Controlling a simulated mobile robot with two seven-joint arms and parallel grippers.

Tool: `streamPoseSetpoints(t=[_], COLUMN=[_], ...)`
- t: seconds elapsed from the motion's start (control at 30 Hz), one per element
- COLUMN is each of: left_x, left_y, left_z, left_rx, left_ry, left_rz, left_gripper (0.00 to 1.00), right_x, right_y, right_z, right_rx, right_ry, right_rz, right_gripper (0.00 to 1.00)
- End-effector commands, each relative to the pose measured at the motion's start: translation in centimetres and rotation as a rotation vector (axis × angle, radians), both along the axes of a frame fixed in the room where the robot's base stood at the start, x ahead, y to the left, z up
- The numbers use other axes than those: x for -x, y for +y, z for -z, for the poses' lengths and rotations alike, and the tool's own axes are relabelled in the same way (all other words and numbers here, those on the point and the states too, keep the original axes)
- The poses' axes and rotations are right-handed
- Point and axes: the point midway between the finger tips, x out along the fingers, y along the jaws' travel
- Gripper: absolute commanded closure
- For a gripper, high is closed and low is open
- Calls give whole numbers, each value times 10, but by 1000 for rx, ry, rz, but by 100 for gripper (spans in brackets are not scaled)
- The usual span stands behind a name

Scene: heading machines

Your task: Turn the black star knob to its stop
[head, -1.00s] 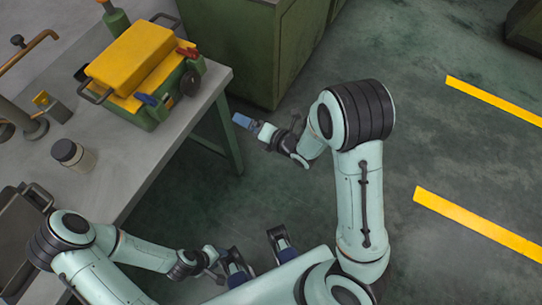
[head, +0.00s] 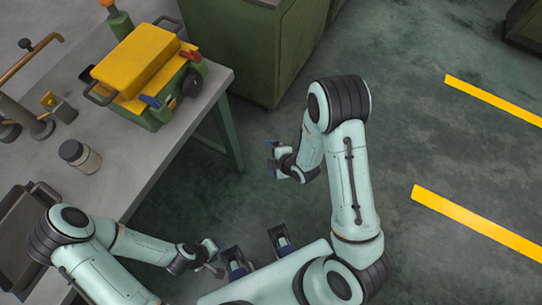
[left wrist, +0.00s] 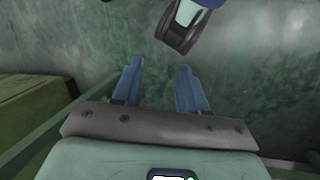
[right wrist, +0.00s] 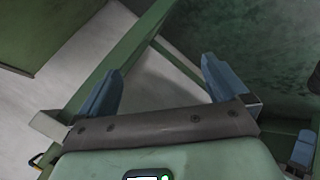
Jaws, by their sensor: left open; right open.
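The black star knob (head: 193,84) appears as a dark round shape on the right side of a green box with a yellow top (head: 140,62), on the bench at the upper left of the head view. Its lobes are too small to make out. My right gripper (head: 271,158) is open and empty, to the right of the bench and apart from the knob. Its spread blue fingers also show in the right wrist view (right wrist: 160,80). My left gripper (head: 219,260) is low in the head view, far from the knob. The left wrist view (left wrist: 157,75) shows it open and empty.
The box has a red lever (head: 190,56) and a blue lever (head: 150,101) near the knob. A jar (head: 80,156), a bent copper pipe (head: 32,58) and a dark tray (head: 22,225) share the bench (head: 125,160). A green cabinet (head: 262,50) stands behind.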

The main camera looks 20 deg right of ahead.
Motion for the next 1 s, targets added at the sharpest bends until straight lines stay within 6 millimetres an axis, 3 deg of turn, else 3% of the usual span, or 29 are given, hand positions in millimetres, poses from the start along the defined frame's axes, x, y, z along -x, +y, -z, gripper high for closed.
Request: streamPoseSetpoints(t=[0.4,0.53,0.7,0.77,0.87,1.0], left_x=[0,1,4,6,8,11], left_y=[0,0,0,0,0,0], left_z=[0,-1,-4,-5,-6,-9], left_rx=[0,0,3,3,4,6], left_ry=[0,4,18,24,34,47], left_rz=[0,0,4,5,7,9], left_gripper=[58,58,58,58,58,58], right_x=[0,7,46,66,96,115], right_y=[-1,-15,-46,-48,-33,14], right_z=[0,8,29,33,32,12], right_rx=[1,-19,-142,-222,-383,-676], right_ry=[4,87,388,517,736,1049], right_rz=[6,136,630,852,1214,1688], right_gripper=[0,0,0,0,0,0])
